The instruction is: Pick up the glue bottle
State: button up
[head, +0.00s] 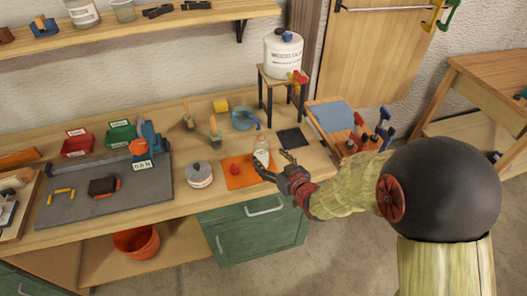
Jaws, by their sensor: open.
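A small clear bottle with whitish contents (261,148), which looks like the glue bottle, stands upright at the back right of an orange mat (240,181) on the workbench. My gripper (271,160) is open, reaching in from the right at the bottle's near right side. One finger overlaps the bottle's lower part in the picture, so its base is partly hidden. I cannot tell whether the finger touches it. A small red object (234,169) sits on the mat left of the bottle.
A lidded tub (199,175) stands left of the mat. A dark square pad (291,139) lies behind my gripper. A large white wood-glue container (283,55) stands on a small raised stand (262,95). A blue bowl (243,119) stands behind.

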aim_at(265, 151)
jog(key=x, duration=0.2)
jog(key=shift+w+a+f+b, duration=0.1)
jog(key=shift+w+a+b, duration=0.05)
jog(key=shift+w+b, duration=0.2)
jog(key=x, duration=0.1)
jog(key=b+x, duration=0.1)
jog(key=x, duration=0.3)
jog(key=shift+w+r, duration=0.15)
jog(key=shift+r, duration=0.15)
jog(key=c, duration=0.3)
jog(key=c, duration=1.2)
jog(key=shift+r, duration=0.1)
